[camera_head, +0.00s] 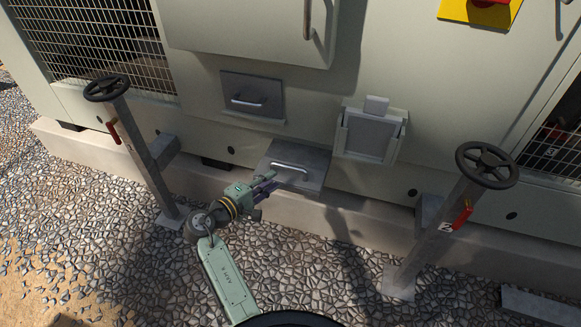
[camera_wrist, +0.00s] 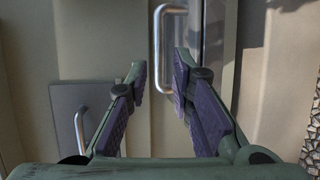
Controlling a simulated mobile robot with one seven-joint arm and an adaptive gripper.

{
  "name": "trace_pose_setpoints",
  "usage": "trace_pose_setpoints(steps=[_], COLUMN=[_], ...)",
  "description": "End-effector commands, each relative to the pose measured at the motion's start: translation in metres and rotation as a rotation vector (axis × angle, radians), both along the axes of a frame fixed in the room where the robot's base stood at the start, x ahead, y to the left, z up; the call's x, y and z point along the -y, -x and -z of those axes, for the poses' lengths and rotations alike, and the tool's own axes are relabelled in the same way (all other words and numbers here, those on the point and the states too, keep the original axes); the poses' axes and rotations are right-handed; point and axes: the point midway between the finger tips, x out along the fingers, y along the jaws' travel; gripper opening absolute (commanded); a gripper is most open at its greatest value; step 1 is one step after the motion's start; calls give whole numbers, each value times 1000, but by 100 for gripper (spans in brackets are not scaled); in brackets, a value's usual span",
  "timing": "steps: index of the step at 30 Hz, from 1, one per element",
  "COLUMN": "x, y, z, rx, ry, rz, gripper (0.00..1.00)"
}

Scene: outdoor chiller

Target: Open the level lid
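The level lid (camera_head: 312,179) is a flat grey plate jutting out low on the chiller's front, with a silver bar handle (camera_head: 290,168) on top. My gripper (camera_head: 268,184) is at its left front side, near the handle. In the wrist view my gripper (camera_wrist: 158,76) is open, its two purple-padded fingers apart. A silver handle (camera_wrist: 158,50) shows ahead, lined up with the gap between the fingertips. I cannot tell whether the fingers reach around it or stop short. Nothing is held. My gripper covers part of the lid's left edge in the head view.
A grey upright panel with a handle (camera_head: 268,82) is above left, and a pale framed box (camera_head: 370,137) is to the right. Posts with black handwheels stand at left (camera_head: 107,88) and right (camera_head: 487,165). Gravel (camera_head: 310,270) lies in front.

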Motion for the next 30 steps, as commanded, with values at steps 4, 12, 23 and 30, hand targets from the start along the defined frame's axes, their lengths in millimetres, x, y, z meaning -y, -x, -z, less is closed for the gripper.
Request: trace_pose_setpoints(steps=[4,12,23,30], x=[20,48,59,58], y=[-21,-56,-69,-69], z=[3,12,16,16], rx=[1,1,3,3], ry=[-1,-3,-5,-5], rz=[3,0,-3,-3], gripper=[21,21,21,14])
